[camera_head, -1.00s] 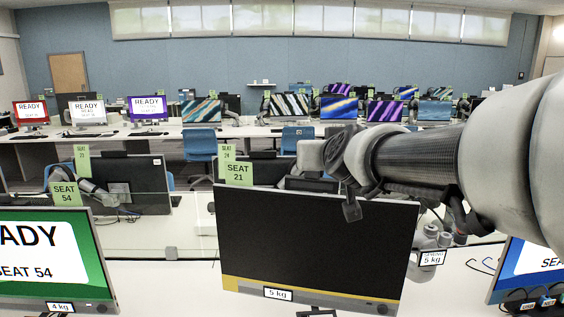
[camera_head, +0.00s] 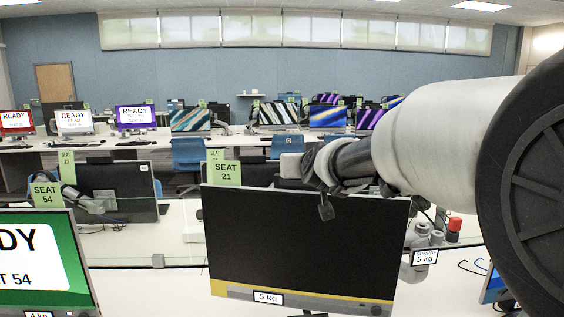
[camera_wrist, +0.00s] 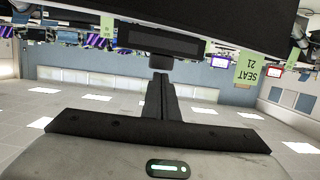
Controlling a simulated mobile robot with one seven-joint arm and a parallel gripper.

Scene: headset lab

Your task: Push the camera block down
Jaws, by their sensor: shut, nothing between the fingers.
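The camera block is a wide dark bar (camera_wrist: 158,40) at the top edge of a black-screened monitor. The wrist view is upside down, with the monitor (camera_wrist: 235,22) at its top. My gripper (camera_wrist: 160,63) is shut and empty, its dark fingers pointing at the middle of the block. The fingertips are very close to the block; I cannot tell whether they touch. In the head view, this monitor (camera_head: 300,245) carries a "SEAT 21" tag and a "5 kg" label. My arm reaches over its upper right edge; the block cannot be made out there.
A green-screened monitor (camera_head: 40,250) tagged "SEAT 54" stands at the left. A red object (camera_head: 454,224) lies right of the seat 21 monitor, behind a low clear divider. Rows of desks, screens and blue chairs (camera_head: 188,153) fill the back.

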